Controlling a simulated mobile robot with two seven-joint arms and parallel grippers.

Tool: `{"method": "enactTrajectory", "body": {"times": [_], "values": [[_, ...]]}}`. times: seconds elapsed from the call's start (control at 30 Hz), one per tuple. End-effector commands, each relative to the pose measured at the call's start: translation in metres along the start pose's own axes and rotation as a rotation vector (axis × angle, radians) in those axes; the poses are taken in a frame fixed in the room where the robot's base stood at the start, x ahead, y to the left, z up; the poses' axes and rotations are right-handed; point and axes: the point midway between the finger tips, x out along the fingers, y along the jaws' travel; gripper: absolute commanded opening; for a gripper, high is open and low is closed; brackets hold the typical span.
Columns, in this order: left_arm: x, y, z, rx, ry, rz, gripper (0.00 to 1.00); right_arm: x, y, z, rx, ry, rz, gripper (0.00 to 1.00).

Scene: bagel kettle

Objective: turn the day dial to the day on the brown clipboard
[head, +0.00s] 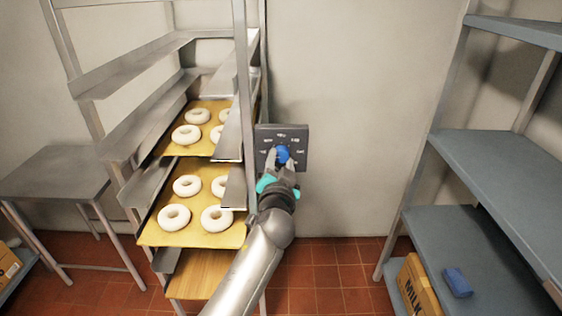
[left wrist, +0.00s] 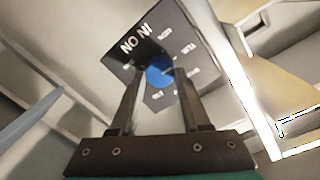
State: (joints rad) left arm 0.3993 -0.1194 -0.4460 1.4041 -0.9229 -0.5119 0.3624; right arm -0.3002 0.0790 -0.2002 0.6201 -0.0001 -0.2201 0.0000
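The day dial is a blue round knob (head: 283,154) on a dark square panel (head: 295,134) fixed to the wall right of the rack. Small white labels ring the knob; most are too small to read. My left gripper (head: 279,158) is at the panel. In the left wrist view its two fingers stand on either side of the knob (left wrist: 159,71), which fills the gap between the tips, and they look shut on it. A pale mark on the knob is faint, and its day cannot be read. No brown clipboard shows. My right gripper is out of view.
A metal rack left of the panel holds trays of white bagels (head: 174,217), its post (head: 243,80) close to my left arm. Bare wall lies between.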

Motion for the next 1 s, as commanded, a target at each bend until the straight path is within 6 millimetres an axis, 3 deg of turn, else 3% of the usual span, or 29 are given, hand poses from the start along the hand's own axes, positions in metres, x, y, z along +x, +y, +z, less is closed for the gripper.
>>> {"method": "enactTrajectory", "body": {"times": [0.03, 0.27, 0.67, 1.0], "values": [[0.000, 0.001, 0.001, -0.001, -0.002, 0.001, 0.52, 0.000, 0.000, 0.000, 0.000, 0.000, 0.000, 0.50], [0.000, 0.000, 0.001, -0.001, -0.001, 0.001, 0.77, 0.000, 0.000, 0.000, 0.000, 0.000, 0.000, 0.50], [-0.008, 0.000, 0.000, -0.002, 0.000, 0.001, 0.77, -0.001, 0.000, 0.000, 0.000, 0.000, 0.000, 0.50], [-0.054, 0.000, 0.001, -0.003, -0.002, 0.001, 0.77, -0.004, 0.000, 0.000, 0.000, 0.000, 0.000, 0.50]]}}
